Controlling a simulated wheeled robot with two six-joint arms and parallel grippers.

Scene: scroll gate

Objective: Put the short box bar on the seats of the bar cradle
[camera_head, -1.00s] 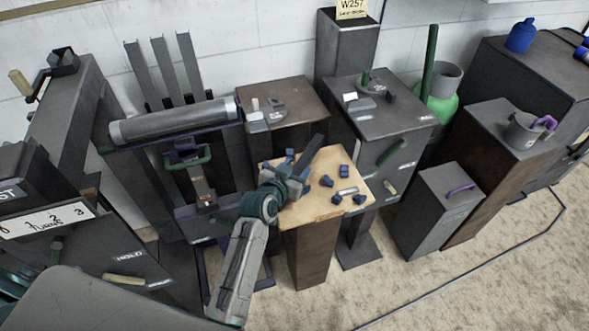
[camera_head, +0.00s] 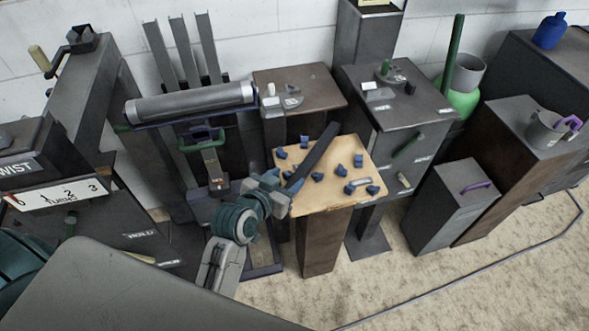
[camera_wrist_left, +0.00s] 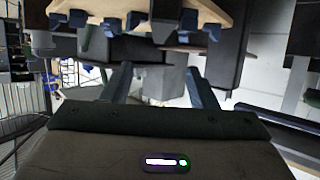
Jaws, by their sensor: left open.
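The dark, straight bar (camera_head: 315,152), which looks like the short box bar, lies slanted across the light wooden tabletop (camera_head: 308,204). Several small blue blocks (camera_head: 316,177) stand around it and look like the cradle seats; whether the bar rests in any of them I cannot tell. My left gripper (camera_head: 284,184) is open at the bar's near lower end, by the tabletop's left edge; contact is unclear. In the left wrist view its two fingers (camera_wrist_left: 160,82) are spread apart, with the wooden top (camera_wrist_left: 215,12) and blue blocks beyond. My right gripper is out of view.
A small silver piece (camera_head: 357,184) lies among the right-hand blocks. A big grey roller (camera_head: 190,102) stands behind my left arm. A brown-topped pedestal (camera_head: 300,82) and a dark cabinet (camera_head: 405,95) stand behind the table. Pale floor is open at the front right (camera_head: 370,290).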

